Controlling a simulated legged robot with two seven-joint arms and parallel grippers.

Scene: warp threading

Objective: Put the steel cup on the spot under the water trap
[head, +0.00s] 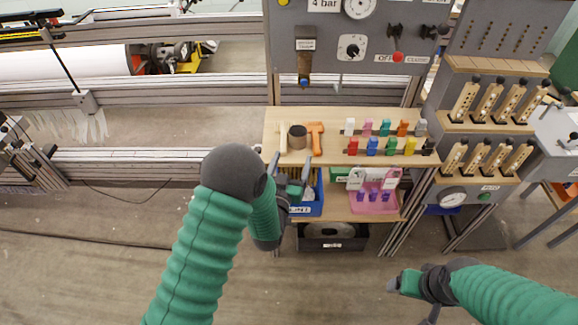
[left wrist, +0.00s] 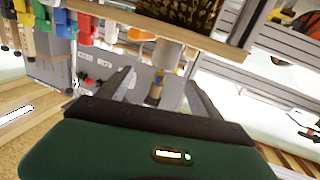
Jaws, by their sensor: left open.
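The steel cup (head: 297,137) stands upright on the wooden shelf top, between a pale-handled tool and an orange mallet. It appears as a grey cylinder in the upside-down left wrist view (left wrist: 168,52). The water trap (head: 304,68) hangs on the grey panel behind the shelf, with a blue lower end. The spot under it is not clearly visible. My left gripper (head: 290,162) is open and empty at the shelf's front edge, just in front of the cup, its fingers pointing towards it. My right gripper (head: 417,289) is low at the right, away from the shelf; its jaws are unclear.
The orange mallet (head: 316,135) is close right of the cup. Coloured clips (head: 387,145) stand in rows further right. Below the shelf top are a blue bin (head: 311,203) and a pink tray (head: 373,205). The panel has gauges and valves.

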